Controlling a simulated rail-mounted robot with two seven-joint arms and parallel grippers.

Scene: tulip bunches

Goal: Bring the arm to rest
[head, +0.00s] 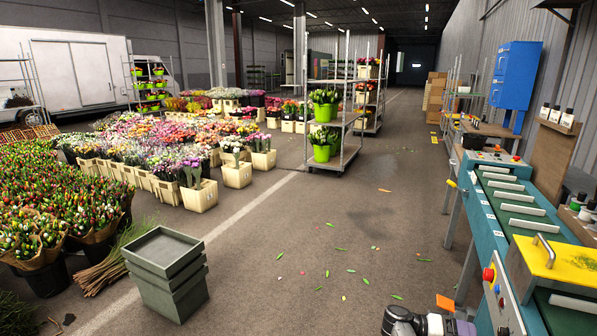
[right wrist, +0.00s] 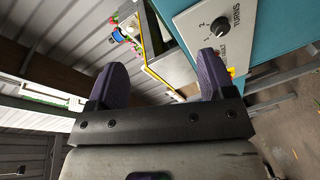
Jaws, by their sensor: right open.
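My right gripper (right wrist: 161,78) shows in the right wrist view with its two dark purple fingers wide apart. Nothing is between them. Beyond the fingers is the teal bunching machine, with a grey panel (right wrist: 245,28) and black knob marked TURNS. The fingers appear apart from it, though the gap is hard to judge. In the head view a black and white part of my right arm shows at the bottom edge, beside the machine (head: 508,205). The right fingertips are not clear there. My left gripper is not in view.
Stacked grey-green crates (head: 166,270) stand on the floor at left. Tulip buckets (head: 60,215) and cream flower crates (head: 198,196) fill the left side. A wheeled rack (head: 335,160) stands mid-aisle. The floor between has only scattered leaves. A blue cabinet (head: 515,75) hangs at right.

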